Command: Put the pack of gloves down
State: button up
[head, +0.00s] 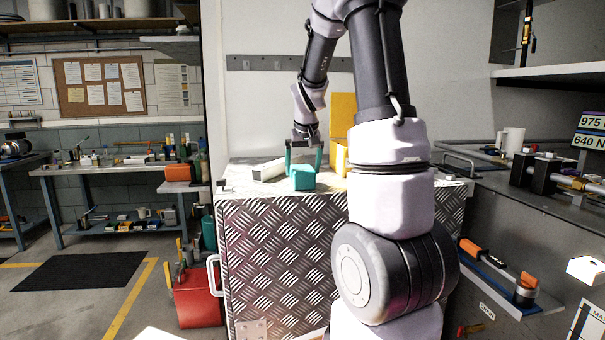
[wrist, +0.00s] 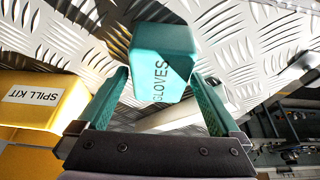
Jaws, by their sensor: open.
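The pack of gloves (wrist: 161,60) is a teal block marked GLOVES. In the wrist view it lies on the diamond-plate metal top (wrist: 240,35), just beyond my fingertips. In the head view the pack (head: 303,178) rests near the front edge of the metal chest (head: 290,260). My gripper (head: 304,160) is above and behind it, pointing down. In the wrist view my gripper (wrist: 160,88) has its two teal fingers spread wide, one on each side of the pack, with gaps between. It holds nothing.
A yellow spill kit box (wrist: 45,100) stands to the left in the wrist view; a yellow box (head: 343,115) stands behind my arm in the head view. A pale block (head: 268,170) lies left of the pack. A grey shelf (head: 530,200) is at right.

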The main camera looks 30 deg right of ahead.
jog(key=v, duration=0.8)
jog(key=shift+s+r, duration=0.1)
jog(key=shift+r, duration=0.15)
jog(key=s+a+r+t+y, duration=0.1)
jog(key=s+a+r, duration=0.1)
jog(key=s+a, duration=0.5)
jog(key=s+a+r+m+t+y, duration=0.1)
jog(key=s+a, duration=0.6)
jog(key=s, duration=0.9)
jog(key=shift+a+r+t+y, duration=0.25)
jog(key=shift+r+t+y, duration=0.3)
jog(key=shift+r, duration=0.4)
